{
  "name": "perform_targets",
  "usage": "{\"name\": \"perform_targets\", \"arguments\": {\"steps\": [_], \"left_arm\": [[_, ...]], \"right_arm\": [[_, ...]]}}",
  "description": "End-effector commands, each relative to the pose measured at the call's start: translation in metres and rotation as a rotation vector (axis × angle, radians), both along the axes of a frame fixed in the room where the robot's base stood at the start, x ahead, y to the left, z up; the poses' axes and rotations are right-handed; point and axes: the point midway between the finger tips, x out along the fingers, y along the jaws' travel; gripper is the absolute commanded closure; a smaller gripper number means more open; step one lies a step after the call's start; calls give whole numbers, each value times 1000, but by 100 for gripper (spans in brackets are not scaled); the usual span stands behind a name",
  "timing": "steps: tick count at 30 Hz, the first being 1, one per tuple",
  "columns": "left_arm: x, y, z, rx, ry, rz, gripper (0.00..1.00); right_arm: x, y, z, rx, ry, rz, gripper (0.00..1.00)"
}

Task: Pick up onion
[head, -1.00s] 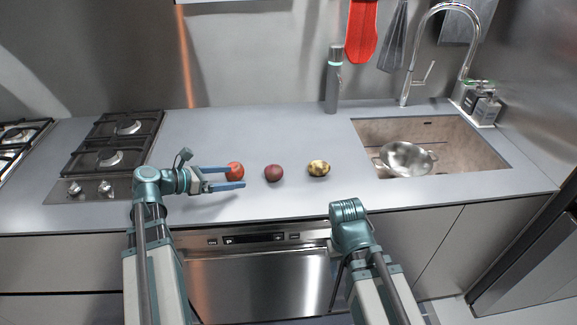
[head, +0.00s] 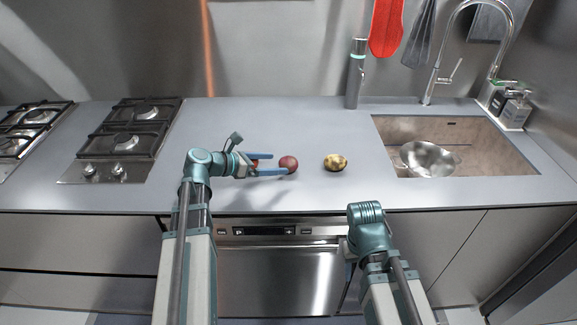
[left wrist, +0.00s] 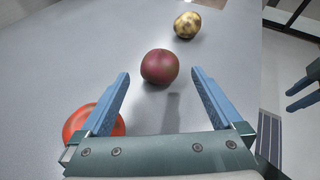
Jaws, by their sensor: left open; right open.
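The onion (head: 289,163), dark red and round, rests on the grey counter between a tomato and a potato. In the left wrist view the onion (left wrist: 160,66) sits centred just ahead of the fingertips. My left gripper (head: 280,164) is open, its blue fingers pointing right at the onion. In the wrist view its fingertips (left wrist: 160,74) lie either side of the onion's near edge, with gaps on both sides. My right gripper (left wrist: 303,86) shows partly at the right edge of the wrist view, open and empty, below the counter's front. In the head view it is mostly hidden by its arm.
A red tomato (left wrist: 88,122) lies beside and partly behind my left finger. A mottled yellow potato (head: 335,162) sits right of the onion.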

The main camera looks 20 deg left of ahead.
Motion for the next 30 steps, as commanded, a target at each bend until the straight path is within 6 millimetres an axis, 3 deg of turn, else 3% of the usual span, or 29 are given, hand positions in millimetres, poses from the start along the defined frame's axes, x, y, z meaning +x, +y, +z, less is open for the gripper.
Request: {"name": "perform_targets", "arguments": {"steps": [7, 16, 24, 30], "left_arm": [[6, -6, -4, 0, 1, -3, 0], [33, -34, -21, 0, 0, -3, 0], [35, -37, -21, 0, 0, 0, 0], [35, -37, -21, 0, 0, -1, 36]], "right_arm": [[0, 0, -4, 0, 0, 0, 50], [0, 0, -21, 0, 0, 0, 50], [0, 0, -21, 0, 0, 0, 50], [0, 0, -21, 0, 0, 0, 50]]}}
